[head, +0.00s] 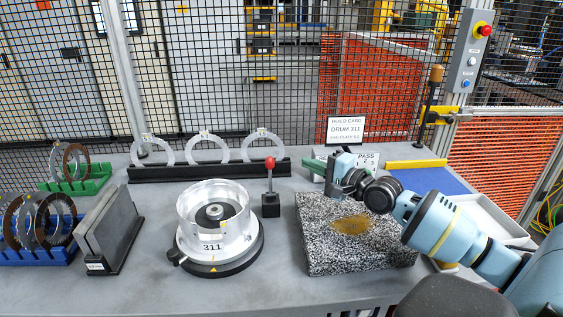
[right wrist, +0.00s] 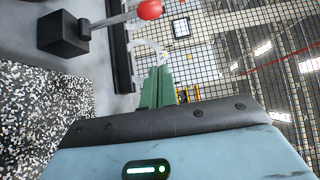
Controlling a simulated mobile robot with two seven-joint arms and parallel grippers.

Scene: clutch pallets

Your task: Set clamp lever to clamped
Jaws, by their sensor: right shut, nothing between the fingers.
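A lever with a red ball knob (head: 270,162) stands upright on a small black block (head: 271,205), between the drum and the granite plate. In the right wrist view the red knob (right wrist: 150,9) and black block (right wrist: 62,34) show at the top left. The silver drum marked 311 (head: 212,247) sits on a round black base to the lever's left. My right gripper (head: 322,172) is right of the lever, above the back of the granite plate, and apart from the lever. Its green fingers (right wrist: 157,85) are shut and empty. My left gripper is out of view.
The speckled granite plate (head: 318,240) lies below my right gripper. Behind the lever is a black rack (head: 180,173) with several rings. A build card (head: 346,130) stands at the back. A dark upright block (head: 112,235) stands left of the drum. Mesh fence closes the back.

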